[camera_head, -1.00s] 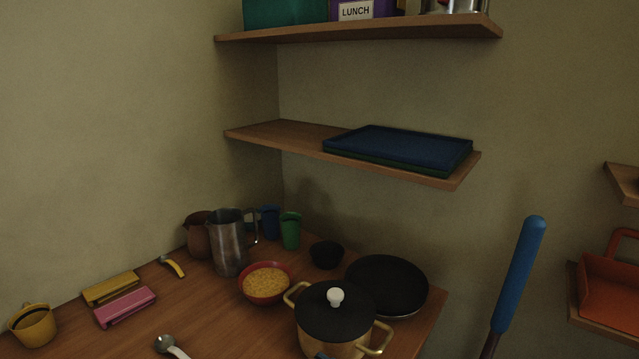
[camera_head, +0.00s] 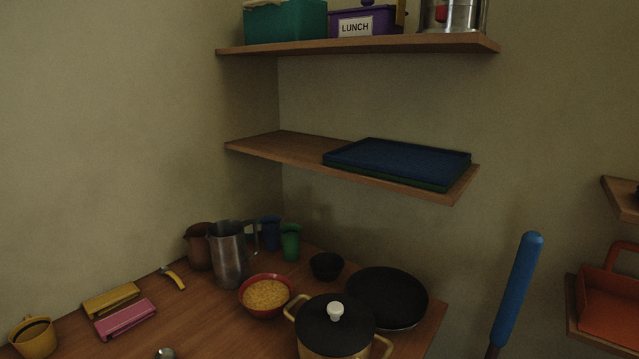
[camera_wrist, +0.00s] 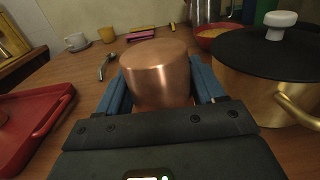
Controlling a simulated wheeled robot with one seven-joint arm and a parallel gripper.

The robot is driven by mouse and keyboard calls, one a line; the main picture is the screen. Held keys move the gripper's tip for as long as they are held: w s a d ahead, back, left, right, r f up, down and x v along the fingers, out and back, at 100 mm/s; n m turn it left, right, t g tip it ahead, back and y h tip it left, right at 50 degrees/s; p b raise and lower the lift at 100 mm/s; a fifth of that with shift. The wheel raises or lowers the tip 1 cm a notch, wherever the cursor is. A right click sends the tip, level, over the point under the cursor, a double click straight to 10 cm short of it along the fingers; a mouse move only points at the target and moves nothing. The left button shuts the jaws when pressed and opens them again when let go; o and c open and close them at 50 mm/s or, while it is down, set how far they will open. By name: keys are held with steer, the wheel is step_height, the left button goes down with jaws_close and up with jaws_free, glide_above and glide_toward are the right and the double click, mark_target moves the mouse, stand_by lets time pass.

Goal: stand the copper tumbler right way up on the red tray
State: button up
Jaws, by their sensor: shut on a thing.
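The copper tumbler (camera_wrist: 157,75) is in the middle of the wrist view, between the two blue fingers of my gripper (camera_wrist: 160,84). The gripper is shut on it. A smooth, closed copper end faces up toward the camera, and no open mouth shows. The tumbler's lower part is hidden behind the gripper body, so I cannot tell whether it touches the table. The red tray (camera_wrist: 22,118) lies at the left of the wrist view, apart from the tumbler. The head view shows neither gripper, tumbler nor red tray.
A brass pot with a black lid (camera_wrist: 262,85) stands close on the right. A red bowl (camera_head: 266,295), steel pitcher (camera_head: 229,255) and black pan (camera_head: 387,297) stand farther back. A spoon (camera_wrist: 106,66) lies beyond the tray. A shelf (camera_head: 290,146) overhangs the table's back.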

steer(key=shift+r+p, duration=4.75)
steer(key=shift+r, duration=0.95)
steer(key=d+f+m+t+h, duration=0.1)
steer(key=d+m+t+h, duration=0.1)
steer(key=d, duration=0.8)
steer(key=s+d+f+m+t+h+b, duration=0.1)
steer(key=d+m+h, duration=0.4)
steer(key=d, duration=0.5)
steer(key=d+f+m+t+h, duration=0.3)
steer(key=d+h, duration=0.4)
steer(key=d, duration=0.3)
steer(key=shift+s+t+b, duration=0.25)
steer(key=shift+t+b, duration=0.05)
steer(key=shift+t, duration=0.2)
steer(key=shift+a+m, duration=0.1)
steer(key=shift+m, duration=0.3)
